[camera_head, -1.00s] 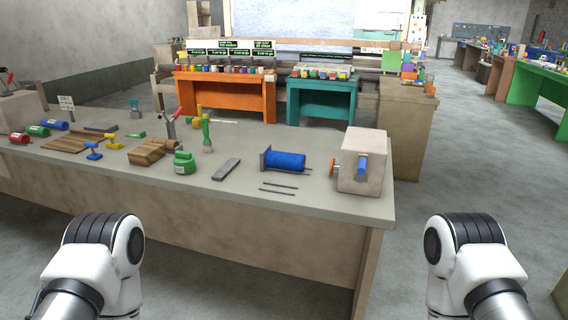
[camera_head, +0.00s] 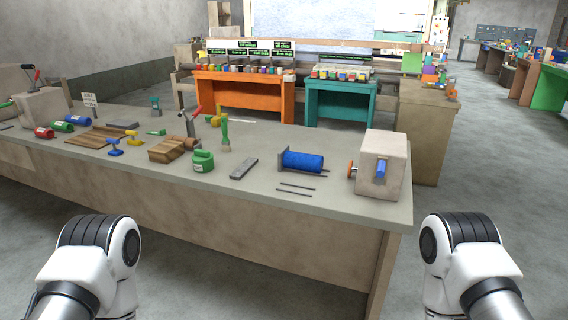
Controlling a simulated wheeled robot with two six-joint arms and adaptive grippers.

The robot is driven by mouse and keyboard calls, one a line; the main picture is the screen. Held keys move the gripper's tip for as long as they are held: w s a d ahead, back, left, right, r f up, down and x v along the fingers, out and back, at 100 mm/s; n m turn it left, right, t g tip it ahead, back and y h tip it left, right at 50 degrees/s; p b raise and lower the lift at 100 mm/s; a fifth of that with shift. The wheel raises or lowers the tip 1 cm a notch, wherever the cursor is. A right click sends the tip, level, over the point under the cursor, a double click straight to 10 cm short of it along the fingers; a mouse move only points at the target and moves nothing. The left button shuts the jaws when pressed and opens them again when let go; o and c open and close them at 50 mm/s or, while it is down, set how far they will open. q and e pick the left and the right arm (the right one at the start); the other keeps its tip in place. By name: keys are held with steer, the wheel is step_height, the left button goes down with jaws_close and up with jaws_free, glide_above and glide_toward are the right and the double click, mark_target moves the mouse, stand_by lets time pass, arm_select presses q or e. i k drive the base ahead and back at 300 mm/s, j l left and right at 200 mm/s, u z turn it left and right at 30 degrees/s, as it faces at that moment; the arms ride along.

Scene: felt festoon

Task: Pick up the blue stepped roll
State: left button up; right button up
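A large blue roll (camera_head: 303,161) with a grey flange on its left end and a thin stub on its right lies on its side near the right end of the grey bench (camera_head: 240,188). A smaller blue roll (camera_head: 78,120) with a pale label lies at the left of the bench, beside a green one and a red one. I cannot tell clearly which is stepped. My arms show at the lower left and lower right, in front of the bench. Both grippers are outside the picture.
A beige block with a blue handle (camera_head: 382,158) stands right of the large blue roll. Two thin rods (camera_head: 297,190) lie before it. A grey bar (camera_head: 243,169), a green jar (camera_head: 203,161) and a green brush (camera_head: 225,135) are to its left.

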mark_target(304, 162)
steer(key=i+l+u, duration=0.15)
steer(key=l+u, duration=1.1)
steer(key=l, duration=0.15)
